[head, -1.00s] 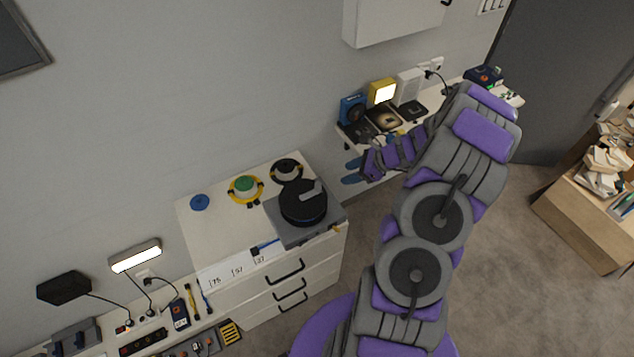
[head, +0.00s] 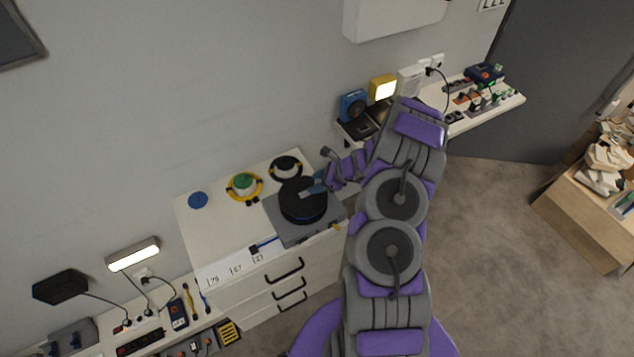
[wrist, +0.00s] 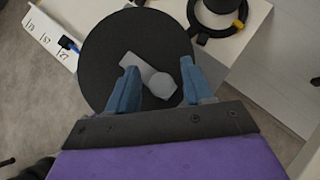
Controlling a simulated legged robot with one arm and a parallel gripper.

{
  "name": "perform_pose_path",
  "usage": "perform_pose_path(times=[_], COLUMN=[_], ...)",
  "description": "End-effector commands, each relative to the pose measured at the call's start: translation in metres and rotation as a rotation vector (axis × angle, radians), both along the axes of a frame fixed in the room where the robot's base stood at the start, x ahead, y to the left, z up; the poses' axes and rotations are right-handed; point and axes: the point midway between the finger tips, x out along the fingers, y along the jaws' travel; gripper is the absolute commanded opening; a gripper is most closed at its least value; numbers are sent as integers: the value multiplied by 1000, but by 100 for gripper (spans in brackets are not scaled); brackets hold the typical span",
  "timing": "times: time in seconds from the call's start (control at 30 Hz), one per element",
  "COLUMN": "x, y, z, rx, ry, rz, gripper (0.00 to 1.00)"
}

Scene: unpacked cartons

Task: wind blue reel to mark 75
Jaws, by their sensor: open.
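A round black-topped reel (head: 302,207) sits on a grey base (head: 290,235) on the white cabinet. A grey crank with a rounded knob (wrist: 162,82) lies across its top. A short blue cord (head: 268,242) with a dark end comes from the base beside the mark strip (head: 236,270), which reads 75, 57 and 27. The dark end is nearest 27. In the wrist view the cord (wrist: 69,44) also shows by 27. My gripper (head: 313,188) is over the reel, open, with its blue fingers (wrist: 160,88) on either side of the knob; I cannot tell whether they touch it.
A flat blue disc (head: 198,200), a green-and-yellow reel (head: 243,186) and a black ring-shaped reel (head: 285,167) stand along the back of the cabinet top. A shelf with devices (head: 485,100) is at the right. A lit lamp (head: 133,255) is at the lower left.

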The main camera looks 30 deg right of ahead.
Motion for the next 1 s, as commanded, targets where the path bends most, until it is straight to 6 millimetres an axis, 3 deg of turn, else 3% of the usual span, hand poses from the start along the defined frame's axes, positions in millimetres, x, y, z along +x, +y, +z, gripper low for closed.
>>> perform_pose_path(times=[0.27,0.8,1.0], x=[1,1,1], y=[0,2,1], z=[0,0,0], rx=[0,0,0], ry=[-1,-1,-1], rz=[-1,1,1], gripper=[50,0,0])
